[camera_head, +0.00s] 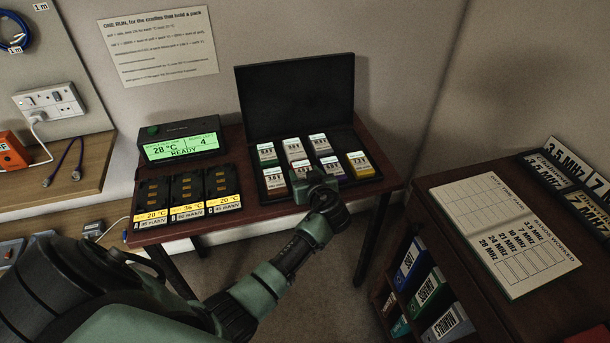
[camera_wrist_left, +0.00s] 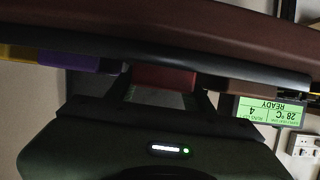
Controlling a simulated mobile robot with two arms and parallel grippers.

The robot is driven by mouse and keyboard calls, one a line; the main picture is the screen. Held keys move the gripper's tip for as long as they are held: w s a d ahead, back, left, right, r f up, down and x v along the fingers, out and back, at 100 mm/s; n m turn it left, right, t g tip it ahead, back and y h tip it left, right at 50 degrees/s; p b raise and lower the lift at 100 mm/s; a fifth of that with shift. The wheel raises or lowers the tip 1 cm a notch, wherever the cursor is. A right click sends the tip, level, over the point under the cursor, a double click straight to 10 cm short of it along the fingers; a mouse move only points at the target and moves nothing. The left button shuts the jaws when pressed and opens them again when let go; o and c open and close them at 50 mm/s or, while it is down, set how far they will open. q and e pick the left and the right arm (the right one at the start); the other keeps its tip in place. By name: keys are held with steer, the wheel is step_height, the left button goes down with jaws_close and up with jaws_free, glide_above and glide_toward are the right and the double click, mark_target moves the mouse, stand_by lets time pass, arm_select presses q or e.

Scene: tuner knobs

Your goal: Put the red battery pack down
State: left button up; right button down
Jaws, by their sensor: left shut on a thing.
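My left gripper (camera_head: 314,181) is at the front edge of the open black case (camera_head: 371,182), shut on the red battery pack. In the left wrist view the red pack (camera_wrist_left: 165,78) sits between the two fingers (camera_wrist_left: 165,92). In the head view the gripper mostly hides it; a white-labelled top (camera_head: 302,169) shows just behind the gripper, in line with the front row. The purple pack (camera_wrist_left: 81,62) and the brown pack (camera_wrist_left: 247,87) are on either side of it. I cannot tell whether it touches the case floor. My right gripper is not in view.
The case lid (camera_head: 296,98) stands open behind several labelled packs. Left of it are three charger bays (camera_head: 187,188) and a display (camera_head: 180,145) reading READY, 28 °C. A cabinet (camera_head: 465,290) with a log sheet stands at the right.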

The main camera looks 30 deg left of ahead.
arm_select(q)
steer(key=shift+f, duration=0.15)
steer(key=shift+f, duration=0.15)
steer(key=o, duration=1.2)
